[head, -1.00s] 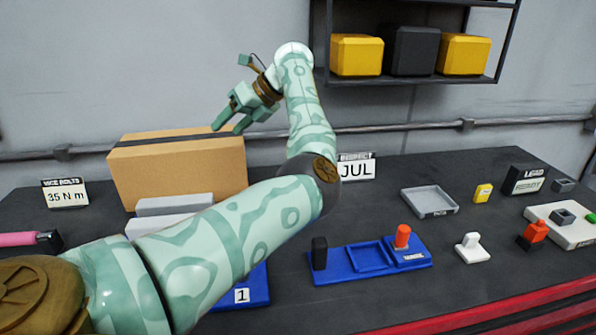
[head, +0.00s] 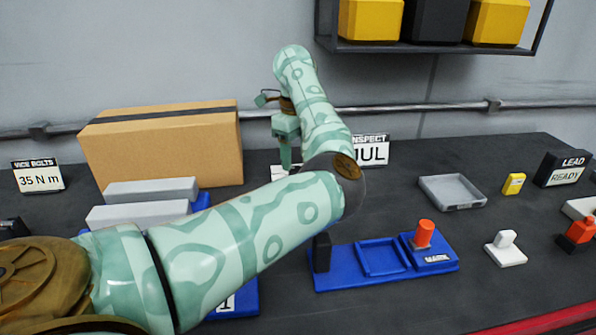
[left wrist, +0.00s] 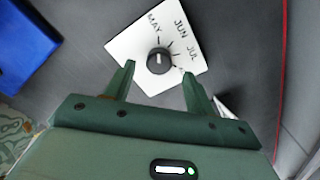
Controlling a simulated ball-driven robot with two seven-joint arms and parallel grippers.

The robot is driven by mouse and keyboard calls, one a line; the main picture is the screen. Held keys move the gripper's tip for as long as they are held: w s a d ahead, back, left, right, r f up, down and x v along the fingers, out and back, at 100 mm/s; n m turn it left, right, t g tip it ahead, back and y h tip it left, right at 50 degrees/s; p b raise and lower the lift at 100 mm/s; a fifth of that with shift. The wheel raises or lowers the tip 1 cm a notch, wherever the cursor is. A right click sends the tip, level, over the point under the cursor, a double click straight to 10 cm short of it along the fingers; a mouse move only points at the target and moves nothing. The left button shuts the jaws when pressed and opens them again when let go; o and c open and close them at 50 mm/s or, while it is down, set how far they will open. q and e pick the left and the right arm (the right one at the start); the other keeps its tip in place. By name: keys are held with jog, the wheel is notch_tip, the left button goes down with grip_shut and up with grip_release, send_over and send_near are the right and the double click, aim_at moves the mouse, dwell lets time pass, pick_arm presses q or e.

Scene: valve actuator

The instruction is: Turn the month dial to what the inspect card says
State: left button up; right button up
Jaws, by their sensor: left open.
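The inspect card (head: 371,153) stands at the back and reads JUL, its left edge hidden by my arm. In the left wrist view the month dial is a white plate (left wrist: 135,45) marked MAY, JUN and JUL, with a black round knob (left wrist: 160,61). The knob's short white mark points roughly up in that view; which month it meets is unclear. My left gripper (left wrist: 158,72) is open and empty, its fingers pointing at the knob from either side of it, apparently still above it. In the head view the left gripper (head: 286,165) points down, mostly hiding the dial.
A cardboard box (head: 165,150) and grey blocks (head: 150,190) stand left of the gripper. A blue tray (head: 385,258) with an orange peg (head: 424,233) lies in front. A grey tray (head: 452,191) is at the right.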

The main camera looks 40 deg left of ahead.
pick_arm(q)
notch_tip(320, 180, down, 4)
jog(key=shift+r+b, duration=0.25)
jog(key=shift+b, duration=0.1)
jog(key=shift+c, duration=0.6)
jog(key=c, duration=0.9)
jog(key=shift+o, duration=0.2)
jog(key=shift+r, duration=0.1)
